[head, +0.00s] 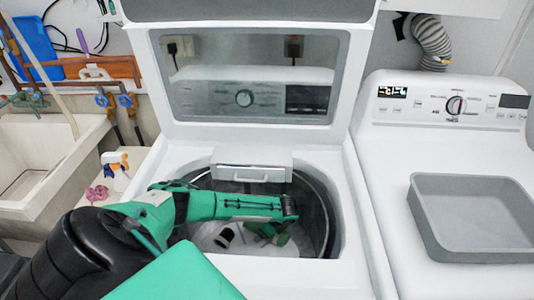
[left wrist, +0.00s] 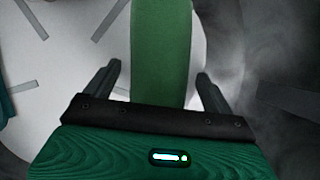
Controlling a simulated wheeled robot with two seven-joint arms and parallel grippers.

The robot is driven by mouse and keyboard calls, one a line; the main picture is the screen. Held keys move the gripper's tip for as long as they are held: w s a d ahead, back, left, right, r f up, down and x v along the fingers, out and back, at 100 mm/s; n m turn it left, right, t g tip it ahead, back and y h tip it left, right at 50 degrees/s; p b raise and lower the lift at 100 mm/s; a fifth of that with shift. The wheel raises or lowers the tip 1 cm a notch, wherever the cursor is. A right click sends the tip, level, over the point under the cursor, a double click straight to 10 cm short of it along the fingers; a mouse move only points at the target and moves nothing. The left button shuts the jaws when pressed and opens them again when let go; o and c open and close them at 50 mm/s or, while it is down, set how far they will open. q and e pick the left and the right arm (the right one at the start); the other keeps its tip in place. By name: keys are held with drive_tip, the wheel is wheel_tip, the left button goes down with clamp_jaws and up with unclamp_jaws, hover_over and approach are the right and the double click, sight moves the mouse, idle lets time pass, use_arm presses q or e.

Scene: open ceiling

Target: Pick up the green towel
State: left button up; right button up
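The green towel (left wrist: 160,35) is a long strip in the left wrist view, running from the top edge down between my left gripper's fingers. My left gripper (left wrist: 158,74) is open, with a finger on each side of the towel and a gap to each; I cannot tell its exact depth from the towel. In the head view, my left arm reaches into the washer drum (head: 327,225), and a small green patch of the towel (head: 283,240) shows beneath the arm. The left gripper is mostly hidden there. My right gripper is not in view.
The washer lid (head: 250,132) stands open behind the drum. A dark item (head: 225,235) lies in the drum. A grey tray (head: 430,235) sits on the white machine (head: 395,165) at right. A sink (head: 75,150), a spray bottle (head: 118,175) and a pink item (head: 97,194) are at left.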

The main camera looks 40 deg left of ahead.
use_arm(q)
drive_tip(key=c, duration=1.1)
drive_tip(key=shift+o, duration=0.2)
drive_tip(key=shift+r, duration=0.15)
